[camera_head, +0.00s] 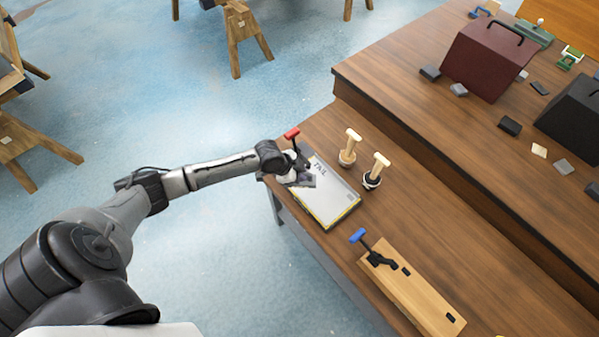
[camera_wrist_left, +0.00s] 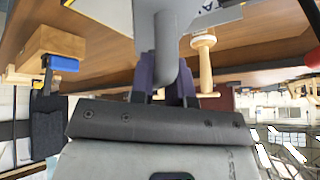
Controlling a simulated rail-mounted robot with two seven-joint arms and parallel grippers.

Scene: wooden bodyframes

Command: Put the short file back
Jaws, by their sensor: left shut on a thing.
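My left gripper (camera_head: 301,177) is low over the near left end of the workbench, at the end of the flat box with dark lettering (camera_head: 334,196). I cannot tell for sure whether this is the short file. Two pale wooden-handled tools (camera_head: 349,147) (camera_head: 376,170) stand upright in round bases beside the box; one handle also shows in the left wrist view (camera_wrist_left: 203,50). My right gripper is not in view.
A red T-handle (camera_head: 291,133) rises just behind my left gripper. A blue-handled clamp (camera_head: 358,236) sits on a long wooden block (camera_head: 415,293). A raised shelf (camera_head: 400,85) bears a dark red case (camera_head: 486,60), a black case (camera_head: 577,120) and small blocks.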

